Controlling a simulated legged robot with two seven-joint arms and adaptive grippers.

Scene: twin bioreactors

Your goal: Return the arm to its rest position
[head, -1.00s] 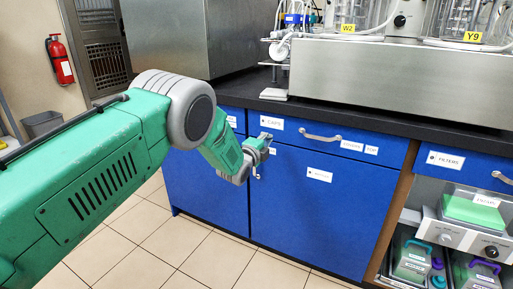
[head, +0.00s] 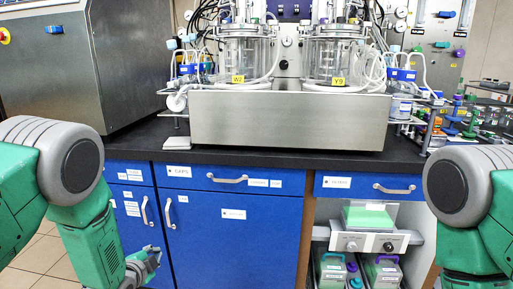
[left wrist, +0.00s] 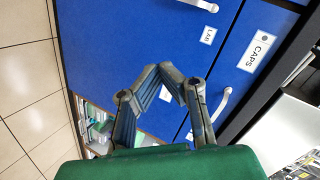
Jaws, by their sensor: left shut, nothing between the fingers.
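My left arm comes in from the left in the head view, with its green forearm hanging down. Its gripper (head: 146,262) is low in front of the blue cabinet doors, apart from them. In the left wrist view the left gripper (left wrist: 160,70) has its fingertips together and holds nothing. Behind it are the blue cabinet fronts and the CAPS drawer (left wrist: 252,56). My right arm shows at the right edge of the head view, with its green forearm also pointing down. The right gripper is out of the picture.
A dark counter (head: 270,158) carries a steel housing (head: 285,120) with two glass vessels labelled W2 and Y9. Blue drawers and doors (head: 225,235) with bar handles lie below. An open shelf bay (head: 355,215) holds equipment. Tiled floor (head: 40,258) shows at lower left.

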